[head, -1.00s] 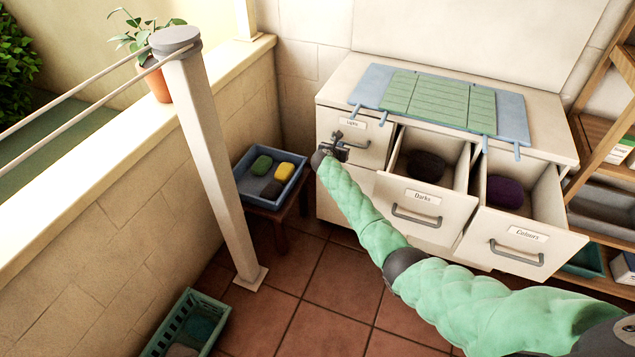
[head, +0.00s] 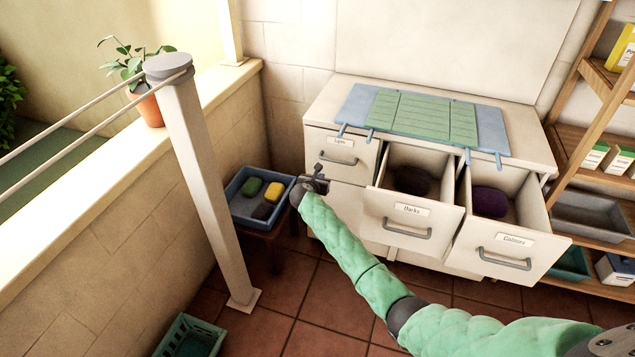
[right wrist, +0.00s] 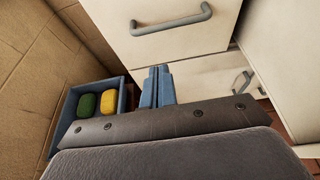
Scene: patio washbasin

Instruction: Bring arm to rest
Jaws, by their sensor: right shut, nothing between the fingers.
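My right arm, in a green quilted sleeve, comes in from the lower right in the head view. The Lights drawer is closed. The Darks drawer (head: 405,232) is open with a dark bundle (head: 412,180) in it. The Colours drawer (head: 506,265) is open with a purple bundle (head: 489,201) in it. My left gripper is not in view.
A blue tray (head: 238,207) with green, yellow and dark bundles stands on a low stool by the wall. A white post (head: 205,190) with lines rises at left. A green basket (head: 178,335) is on the floor. A wooden shelf (head: 580,140) stands at right.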

